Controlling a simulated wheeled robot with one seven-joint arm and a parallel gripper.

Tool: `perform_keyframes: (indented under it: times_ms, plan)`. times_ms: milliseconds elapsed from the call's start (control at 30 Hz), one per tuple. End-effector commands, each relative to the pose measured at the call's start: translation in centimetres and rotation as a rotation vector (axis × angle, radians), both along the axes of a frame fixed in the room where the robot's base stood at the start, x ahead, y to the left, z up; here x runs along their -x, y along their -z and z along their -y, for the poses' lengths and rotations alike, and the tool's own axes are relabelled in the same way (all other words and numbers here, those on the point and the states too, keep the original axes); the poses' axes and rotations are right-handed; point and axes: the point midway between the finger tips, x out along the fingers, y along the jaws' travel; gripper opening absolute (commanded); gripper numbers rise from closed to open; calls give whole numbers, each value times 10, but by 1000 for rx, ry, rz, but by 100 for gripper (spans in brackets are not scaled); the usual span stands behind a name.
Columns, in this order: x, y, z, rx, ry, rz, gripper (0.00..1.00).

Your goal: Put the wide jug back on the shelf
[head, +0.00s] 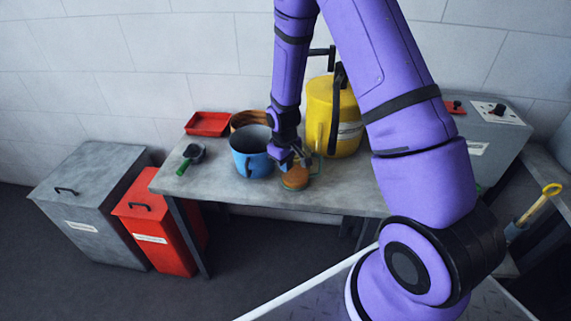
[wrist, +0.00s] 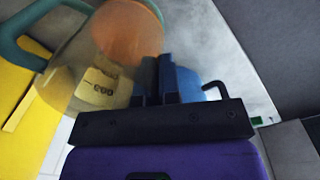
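The wide jug (head: 296,178) is clear with a teal handle, a pale label and amber at its bottom. It is at the front of the grey table, right of a blue pot. In the wrist view the jug (wrist: 98,75) fills the upper left, its handle to the left. My gripper (head: 294,160) reaches down at the jug from above. In the wrist view my fingers (wrist: 158,75) are close together at the jug's right wall; the left finger seems to show through the clear wall. Whether the jug's base touches the table is unclear. No shelf is clearly visible.
The blue pot (head: 250,158) stands close left, with a brown round container (head: 243,118) behind. A yellow can (head: 325,108) stands close behind right. A red tray (head: 208,123) and dark scoop (head: 195,152) lie left. Grey (head: 90,205) and red (head: 155,235) bins stand left of the table.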

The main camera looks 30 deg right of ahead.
Motion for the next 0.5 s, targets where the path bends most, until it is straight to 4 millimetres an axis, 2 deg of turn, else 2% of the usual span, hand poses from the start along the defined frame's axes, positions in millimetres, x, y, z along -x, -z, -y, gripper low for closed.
perform_keyframes:
  times_ms: [67,200,500]
  plan:
    - [0,2,0,0,0,0,0]
    - [0,2,0,0,0,0,30]
    - [0,1,0,0,0,0,30]
